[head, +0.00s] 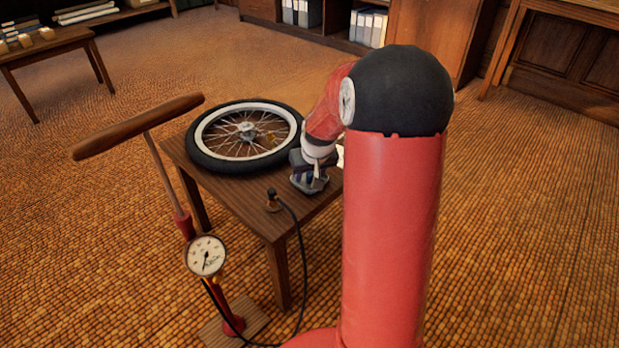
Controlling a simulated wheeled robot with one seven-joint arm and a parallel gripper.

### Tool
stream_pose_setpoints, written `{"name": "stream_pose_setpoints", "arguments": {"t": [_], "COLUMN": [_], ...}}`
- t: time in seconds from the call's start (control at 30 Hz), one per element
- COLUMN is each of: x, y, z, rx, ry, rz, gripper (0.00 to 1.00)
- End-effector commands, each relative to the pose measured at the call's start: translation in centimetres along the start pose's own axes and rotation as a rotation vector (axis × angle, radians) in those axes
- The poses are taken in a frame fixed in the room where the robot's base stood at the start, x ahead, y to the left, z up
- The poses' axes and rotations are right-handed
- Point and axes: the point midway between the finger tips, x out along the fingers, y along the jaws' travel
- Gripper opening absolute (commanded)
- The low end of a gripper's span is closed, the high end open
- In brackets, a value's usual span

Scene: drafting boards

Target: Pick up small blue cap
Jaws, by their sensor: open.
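My gripper (311,182) is low over the near right part of a small wooden table (238,200), right of a spoked wheel. Its jaws are open and point down. A small grey-blue shape (307,184) shows at the fingertips, close to the tabletop. It is too small and too covered by the fingers to tell whether it is the blue cap or a dish around it. No other blue cap stands out on the table. My red arm hides the table's right side.
The wheel (199,150) with its black tyre lies flat on the table. A hose end (273,200) stands near the front edge. A floor pump with a wooden handle (137,128) and gauge (206,256) stands at the left front. Open floor lies around.

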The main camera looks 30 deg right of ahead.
Motion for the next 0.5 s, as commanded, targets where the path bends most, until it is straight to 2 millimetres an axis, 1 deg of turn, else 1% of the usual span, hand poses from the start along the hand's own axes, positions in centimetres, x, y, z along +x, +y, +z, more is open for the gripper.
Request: {"name": "stream_pose_setpoints", "arguments": {"t": [0.1, 0.13, 0.43, 0.47, 0.5], "x": [-0.04, -0.04, -0.06, -0.06, -0.06], "y": [0.00, 0.00, 0.00, 0.00, 0.00], "z": [-0.01, 0.00, 0.01, 0.01, 0.01], "rx": [0.000, 0.000, 0.000, 0.000, 0.000], "ry": [0.000, 0.000, 0.000, 0.000, 0.000], "rz": [0.000, 0.000, 0.000, 0.000, 0.000], "gripper": [0.45, 0.42, 0.03, 0.00, 0.00]}}
